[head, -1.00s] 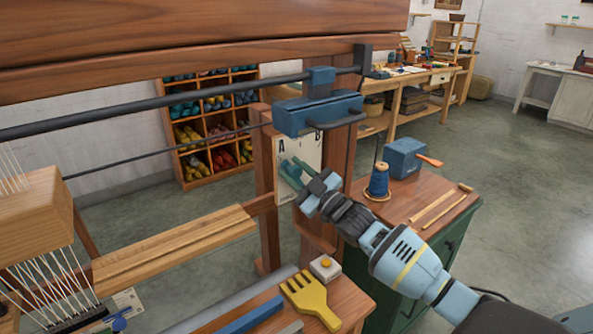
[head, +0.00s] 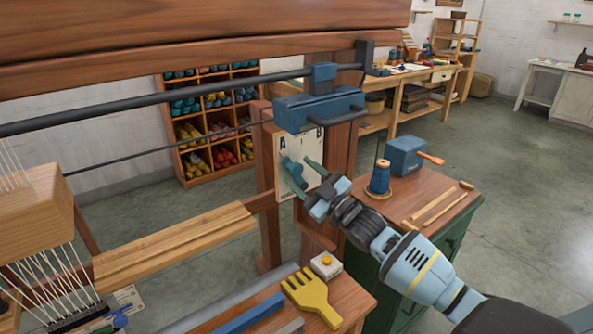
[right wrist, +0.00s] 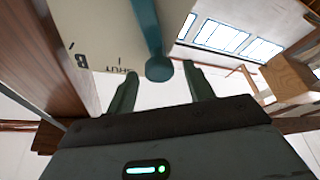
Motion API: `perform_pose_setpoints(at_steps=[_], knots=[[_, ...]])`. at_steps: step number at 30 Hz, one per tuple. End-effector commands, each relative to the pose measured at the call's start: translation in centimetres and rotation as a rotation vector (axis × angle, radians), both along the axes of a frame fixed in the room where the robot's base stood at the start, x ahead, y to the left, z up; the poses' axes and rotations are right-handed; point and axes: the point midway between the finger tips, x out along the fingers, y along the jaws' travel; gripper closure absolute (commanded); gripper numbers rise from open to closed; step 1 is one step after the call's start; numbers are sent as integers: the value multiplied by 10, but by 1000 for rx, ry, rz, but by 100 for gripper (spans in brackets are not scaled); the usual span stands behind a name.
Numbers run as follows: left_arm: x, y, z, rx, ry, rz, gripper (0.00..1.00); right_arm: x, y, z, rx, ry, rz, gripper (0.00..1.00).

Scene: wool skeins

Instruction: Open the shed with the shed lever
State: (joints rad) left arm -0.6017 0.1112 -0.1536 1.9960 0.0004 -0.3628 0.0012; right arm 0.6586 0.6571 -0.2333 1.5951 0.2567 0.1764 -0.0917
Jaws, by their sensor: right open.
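The shed lever is a blue bar with a round knob (right wrist: 159,68), in front of a pale plate (right wrist: 100,30). In the right wrist view the plate's letter B and the word SHUT appear upside down, and the knob is beside SHUT. In the head view the plate (head: 284,150) is on the loom's wooden post, and the lever is partly hidden by my fingers. My right gripper (head: 305,172) is open at the plate. In the right wrist view its fingers (right wrist: 163,90) stand either side of the knob, apart from it. My left gripper is not in view.
A blue block (head: 318,108) on the loom frame is above the plate. A yellow comb (head: 312,297) and a small box with an orange button (head: 325,265) are on the bench below. A blue thread spool (head: 380,178) is on the green cabinet to the right.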

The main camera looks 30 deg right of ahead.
Motion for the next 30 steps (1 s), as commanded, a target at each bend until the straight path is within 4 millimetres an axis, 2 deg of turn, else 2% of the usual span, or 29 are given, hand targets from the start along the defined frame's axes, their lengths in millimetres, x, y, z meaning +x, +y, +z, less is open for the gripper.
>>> perform_pose_setpoints(at_steps=[6,12,30], knots=[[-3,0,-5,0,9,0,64,-29,-8,-13,0,5,0,48],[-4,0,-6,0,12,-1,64,-45,-13,-18,-1,2,0,48],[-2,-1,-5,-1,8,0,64,-48,-14,-18,0,0,0,48]])
